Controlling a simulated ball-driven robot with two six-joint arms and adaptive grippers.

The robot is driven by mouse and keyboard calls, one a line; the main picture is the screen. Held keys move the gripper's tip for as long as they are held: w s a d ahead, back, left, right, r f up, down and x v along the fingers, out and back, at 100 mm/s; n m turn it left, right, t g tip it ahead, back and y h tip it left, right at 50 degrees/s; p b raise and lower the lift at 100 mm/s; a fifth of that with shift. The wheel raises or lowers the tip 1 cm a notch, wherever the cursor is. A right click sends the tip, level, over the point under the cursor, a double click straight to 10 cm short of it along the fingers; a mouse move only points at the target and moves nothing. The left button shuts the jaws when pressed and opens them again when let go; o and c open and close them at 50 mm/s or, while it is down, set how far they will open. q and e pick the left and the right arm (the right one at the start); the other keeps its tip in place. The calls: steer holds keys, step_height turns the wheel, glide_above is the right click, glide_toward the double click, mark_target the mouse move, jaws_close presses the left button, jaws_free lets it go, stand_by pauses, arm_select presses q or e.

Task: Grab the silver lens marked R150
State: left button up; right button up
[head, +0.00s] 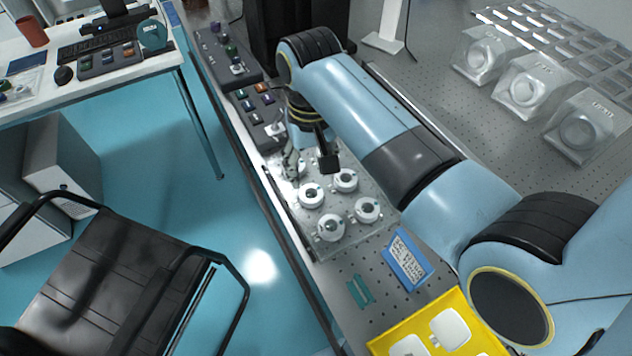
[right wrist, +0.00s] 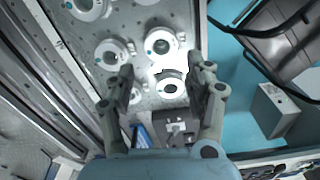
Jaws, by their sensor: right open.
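Several white, round lens mounts with dark centres stand on a grey metal plate (head: 292,218) in the head view, among them a front one (head: 331,228), a left one (head: 311,195), a right one (head: 367,209) and a back one (head: 346,180). No R150 marking is readable, so I cannot tell which lens is the named one. My right gripper (head: 309,166) is open above the back end of the plate. In the right wrist view its fingers (right wrist: 162,78) spread around empty space, with a round mount (right wrist: 171,86) below and between them. My left gripper is not in view.
Clear blocks with round silver-grey rings (head: 482,56) stand at the upper right; their labels are unreadable. A blue-framed card (head: 408,260) and a yellow tray (head: 385,345) lie in front. A black chair (head: 110,270) stands left of the table.

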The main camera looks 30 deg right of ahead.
mark_target(311, 193)
steer(key=shift+a+f, duration=0.25)
steer(key=shift+f, duration=0.85)
steer(key=shift+d+f, duration=0.1)
steer(key=shift+f, duration=0.25)
step_height(311, 193, down, 5)
steer(key=shift+w+r, duration=0.1)
steer(key=shift+d, duration=0.1)
steer(key=shift+c, duration=0.8)
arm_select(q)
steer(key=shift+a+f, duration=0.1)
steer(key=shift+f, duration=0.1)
arm_select(e)
steer(key=c, duration=0.7)
